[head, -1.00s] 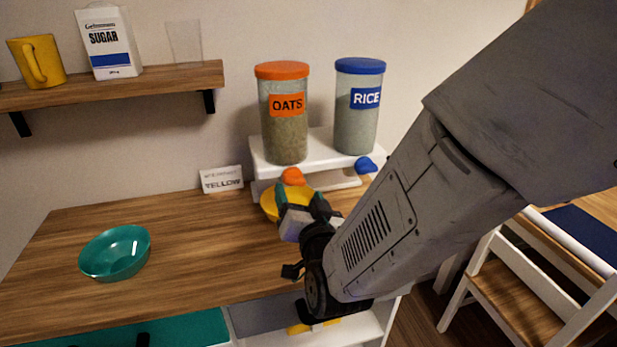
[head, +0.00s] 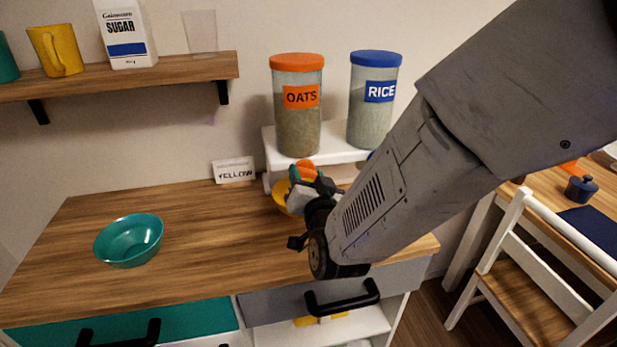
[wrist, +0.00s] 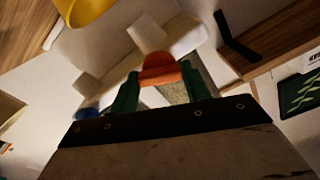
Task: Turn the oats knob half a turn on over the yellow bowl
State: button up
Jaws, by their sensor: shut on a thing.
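The oats dispenser (head: 298,125) is a clear canister with an orange lid and an orange OATS label, standing on a white stand (head: 335,150). Its orange knob (head: 303,172) sticks out at the stand's front; it also shows in the wrist view (wrist: 160,70). My gripper (head: 304,183) is shut on the knob, with a green finger on either side of it in the wrist view (wrist: 156,88). The yellow bowl (head: 281,196) is below the knob, mostly hidden by my gripper; its edge shows in the wrist view (wrist: 85,10).
The rice dispenser (head: 371,110) stands to the right, its blue knob mostly behind my arm. A YELLOW card (head: 234,170) stands left of the stand. A teal bowl (head: 129,241) is at the left. The counter's (head: 205,245) middle is clear. A wall shelf (head: 150,75) is above.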

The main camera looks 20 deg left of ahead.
jog(key=m, duration=0.3)
jog(key=shift+m, duration=0.4)
jog(key=m, duration=0.3)
jog(key=shift+m, duration=0.3)
jog(key=m, duration=0.6)
jog(key=shift+m, duration=0.3)
jog(key=o, duration=1)
